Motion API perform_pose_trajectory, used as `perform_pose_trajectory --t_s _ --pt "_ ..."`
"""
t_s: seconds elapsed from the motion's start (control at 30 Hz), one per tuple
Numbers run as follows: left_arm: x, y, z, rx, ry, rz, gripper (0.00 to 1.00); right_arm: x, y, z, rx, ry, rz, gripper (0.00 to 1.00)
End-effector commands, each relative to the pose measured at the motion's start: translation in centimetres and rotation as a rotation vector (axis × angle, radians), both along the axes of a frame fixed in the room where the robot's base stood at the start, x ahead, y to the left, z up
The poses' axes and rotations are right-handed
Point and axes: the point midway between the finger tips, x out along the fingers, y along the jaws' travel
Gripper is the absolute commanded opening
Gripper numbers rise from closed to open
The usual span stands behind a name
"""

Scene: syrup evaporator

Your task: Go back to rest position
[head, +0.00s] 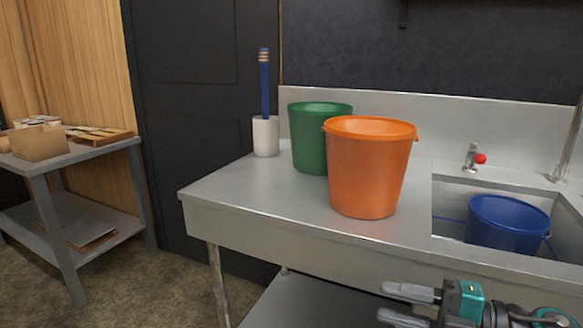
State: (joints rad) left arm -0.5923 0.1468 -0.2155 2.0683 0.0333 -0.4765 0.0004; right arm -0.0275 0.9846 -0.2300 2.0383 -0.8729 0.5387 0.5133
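My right gripper (388,302) is in the head view at the lower right, in front of the metal sink counter (240,190). Its two grey fingers point left with a gap between them, and nothing shows in the gap. My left gripper is not in view. An orange bucket (366,170) stands upright on the counter, in front of a green bucket (307,140) that it partly hides. A blue bucket (505,225) is in the sink basin, its lower part hidden.
A white cup (265,137) holding a blue stick-like object (264,80) stands at the counter's back left. A tap with a red knob (480,158) is behind the basin. A grey side table (65,158) carrying boxes is at left. The floor between is clear.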

Motion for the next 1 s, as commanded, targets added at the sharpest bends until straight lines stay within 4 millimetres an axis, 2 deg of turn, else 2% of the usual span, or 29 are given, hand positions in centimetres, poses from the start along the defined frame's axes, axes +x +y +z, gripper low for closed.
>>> perform_pose_trajectory --t_s 0.03,0.17,0.33,0.5,0.7,0.73,1.0 --pt "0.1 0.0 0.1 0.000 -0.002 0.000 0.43 0.2 0.7 -0.8 0.143 0.049 -0.085 0.33" --pt "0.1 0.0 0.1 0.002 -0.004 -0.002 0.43 0.9 0.4 -3.9 0.426 0.213 -0.352 0.33" --pt "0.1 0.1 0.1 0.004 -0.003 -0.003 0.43 -0.6 -0.4 -11.3 0.652 0.530 -0.696 0.33" --pt "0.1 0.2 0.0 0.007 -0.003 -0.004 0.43 -4.5 0.7 -18.3 0.745 0.851 -0.926 0.33" --pt "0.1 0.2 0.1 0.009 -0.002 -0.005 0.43 -10.4 4.0 -24.1 0.785 1.217 -1.080 0.33" --pt "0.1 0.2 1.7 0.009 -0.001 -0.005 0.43 -10.0 3.5 -22.4 0.778 1.188 -1.076 0.33" --pt "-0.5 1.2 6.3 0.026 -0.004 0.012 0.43 -10.3 2.2 -17.9 0.769 1.162 -1.103 0.33"
